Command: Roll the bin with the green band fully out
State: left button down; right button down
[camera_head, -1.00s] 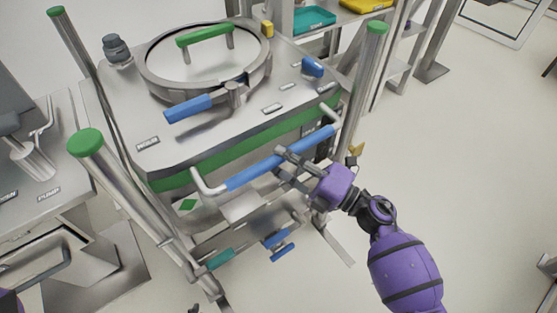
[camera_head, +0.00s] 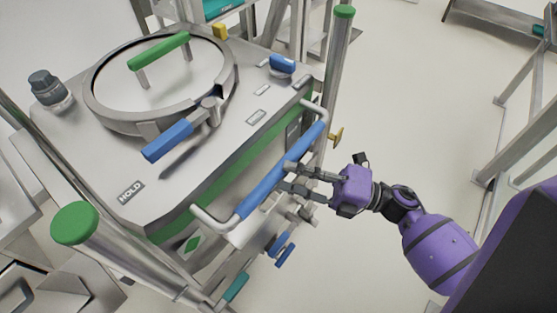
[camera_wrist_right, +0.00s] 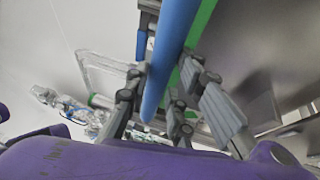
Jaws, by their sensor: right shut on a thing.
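The bin with the green band (camera_head: 225,178) is a steel box with a round lid (camera_head: 160,80) on top, topped by a green handle (camera_head: 158,51). A blue bar handle (camera_head: 255,195) with bent metal ends runs along its front, just outside the green band. My right gripper (camera_head: 288,178) is shut on this blue bar near its middle. In the right wrist view the blue bar (camera_wrist_right: 172,50) passes between the fingers of the right gripper (camera_wrist_right: 160,110), with the green band (camera_wrist_right: 203,22) behind it. My left gripper is not in view.
Green-capped posts stand at the bin's front left (camera_head: 75,222) and right (camera_head: 344,12). Blue (camera_head: 285,253) and teal (camera_head: 236,288) levers sit low in front. A metal rack (camera_head: 530,120) stands at the right. Pale floor (camera_head: 410,110) is open between bin and rack.

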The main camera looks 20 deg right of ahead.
jog(key=shift+d+r, duration=0.2)
jog(key=shift+r, duration=0.5)
jog(key=c, duration=1.5)
grip_release()
jog(key=shift+s+f, duration=0.15)
jog(key=shift+f, duration=0.05)
jog(key=shift+f, duration=0.1)
jog(key=v, duration=0.7)
jog(key=shift+s+d, duration=0.1)
jog(key=shift+d, duration=0.1)
